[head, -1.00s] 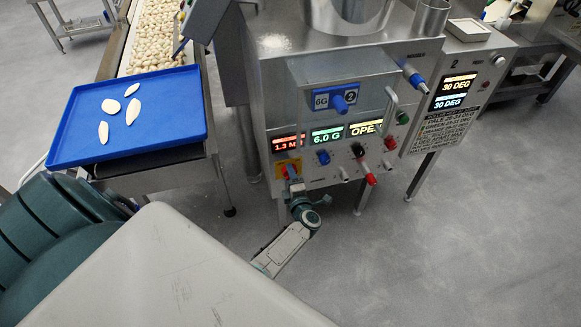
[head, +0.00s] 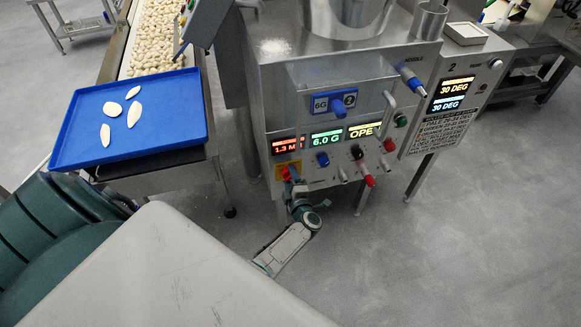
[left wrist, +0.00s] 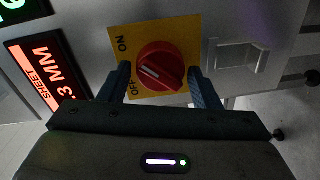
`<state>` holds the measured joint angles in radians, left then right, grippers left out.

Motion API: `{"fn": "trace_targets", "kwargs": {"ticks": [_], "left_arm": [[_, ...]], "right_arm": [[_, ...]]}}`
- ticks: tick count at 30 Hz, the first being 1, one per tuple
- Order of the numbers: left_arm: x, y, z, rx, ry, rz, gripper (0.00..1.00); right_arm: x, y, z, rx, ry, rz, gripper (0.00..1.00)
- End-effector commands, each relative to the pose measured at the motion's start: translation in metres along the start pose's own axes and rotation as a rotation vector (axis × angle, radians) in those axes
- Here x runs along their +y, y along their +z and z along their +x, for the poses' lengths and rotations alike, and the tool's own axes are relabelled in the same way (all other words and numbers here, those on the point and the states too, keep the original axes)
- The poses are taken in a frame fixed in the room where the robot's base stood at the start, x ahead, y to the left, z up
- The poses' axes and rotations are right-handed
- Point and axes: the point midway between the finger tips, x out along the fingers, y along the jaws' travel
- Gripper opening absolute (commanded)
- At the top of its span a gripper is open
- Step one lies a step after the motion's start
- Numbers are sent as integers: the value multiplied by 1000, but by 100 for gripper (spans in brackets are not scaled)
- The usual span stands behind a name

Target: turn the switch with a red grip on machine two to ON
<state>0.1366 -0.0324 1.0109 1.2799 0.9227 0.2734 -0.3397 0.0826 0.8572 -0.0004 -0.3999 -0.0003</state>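The switch with a red grip (left wrist: 162,68) sits on a yellow plate (left wrist: 185,28) lettered ON and OFF in the left wrist view. A white mark on the grip points left in that view, toward the lettered side; I cannot tell exactly which word it meets. In the head view the red grip (head: 286,173) is at the lower left of machine two's front (head: 290,110), partly hidden by my gripper. My left gripper (left wrist: 162,88) is open, one finger on each side of the grip. I cannot tell whether either finger touches it. My right gripper is not in view.
A lit sheet display (head: 287,144) is just above the switch. Blue, black, green and red knobs and handles sit to its right, including a red-tipped handle (head: 369,181). A blue tray (head: 75,140) with pasta pieces stands at the left. Floor in front is clear.

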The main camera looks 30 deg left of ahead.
Motion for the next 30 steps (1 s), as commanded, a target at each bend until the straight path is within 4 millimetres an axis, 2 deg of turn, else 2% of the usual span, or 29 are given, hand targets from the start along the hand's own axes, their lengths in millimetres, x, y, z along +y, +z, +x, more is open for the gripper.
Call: {"fn": "trace_targets", "kwargs": {"ticks": [9, 13, 17, 24, 30], "left_arm": [[0, 0, 0, 1, 0, -1, 69], [-1, 0, -8, 0, -1, -3, 69], [-2, 0, -29, -1, -2, -3, 69], [-2, 1, -78, 0, -3, -3, 69], [-2, 0, -103, 0, -2, -2, 69]], "right_arm": [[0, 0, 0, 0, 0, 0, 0], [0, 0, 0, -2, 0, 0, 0], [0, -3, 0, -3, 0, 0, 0], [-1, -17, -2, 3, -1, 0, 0], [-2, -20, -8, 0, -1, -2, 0]]}}
